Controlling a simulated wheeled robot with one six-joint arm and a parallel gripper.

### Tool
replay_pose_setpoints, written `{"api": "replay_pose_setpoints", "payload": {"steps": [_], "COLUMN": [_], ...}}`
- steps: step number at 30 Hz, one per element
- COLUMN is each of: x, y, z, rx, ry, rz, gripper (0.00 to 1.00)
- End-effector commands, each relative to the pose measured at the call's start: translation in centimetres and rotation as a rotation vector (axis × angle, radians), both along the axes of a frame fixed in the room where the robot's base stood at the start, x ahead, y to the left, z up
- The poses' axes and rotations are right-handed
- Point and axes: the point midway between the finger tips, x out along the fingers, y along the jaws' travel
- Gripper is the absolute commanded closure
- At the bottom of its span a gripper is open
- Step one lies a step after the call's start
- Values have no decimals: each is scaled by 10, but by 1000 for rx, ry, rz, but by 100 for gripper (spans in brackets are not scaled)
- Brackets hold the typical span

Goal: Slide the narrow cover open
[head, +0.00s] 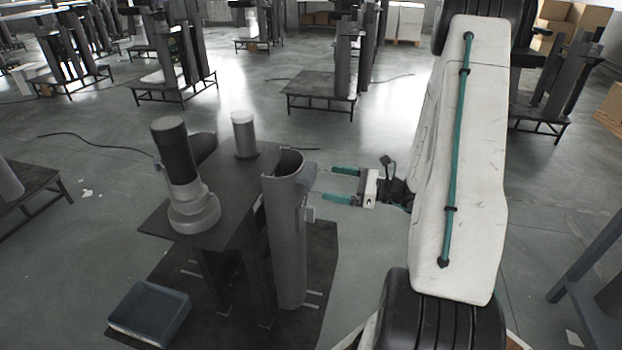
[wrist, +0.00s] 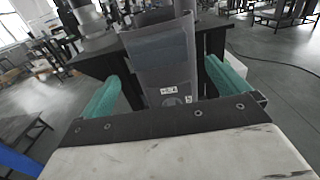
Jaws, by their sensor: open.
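A tall, narrow grey curved cover (head: 284,245) stands upright on the near right side of the dark lift column stand. My gripper (head: 333,184) is open, with teal fingers pointing left toward the cover. In the head view a small gap shows between fingertips and cover. In the wrist view my gripper (wrist: 163,75) has one finger on each side of the cover, and nothing is held.
A dark tabletop (head: 190,225) carries a black-and-grey cylinder (head: 180,165) and a white-topped cylinder (head: 244,135). A dark box (head: 150,312) lies on the base plate (head: 225,325). Open floor lies behind, with similar stands beyond.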

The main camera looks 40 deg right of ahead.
Motion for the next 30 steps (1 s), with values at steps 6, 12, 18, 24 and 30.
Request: {"api": "replay_pose_setpoints", "payload": {"steps": [6, 12, 18, 24, 30], "x": [25, 48, 58, 59, 59], "y": [21, 39, 46, 47, 47], "z": [1, 1, 1, 1, 1], "rx": [5, 4, 4, 3, 3], "ry": [-1, -2, -2, -1, -1], "rz": [4, 4, 2, 1, 2], "gripper": [0, 0, 0, 0, 44]}}
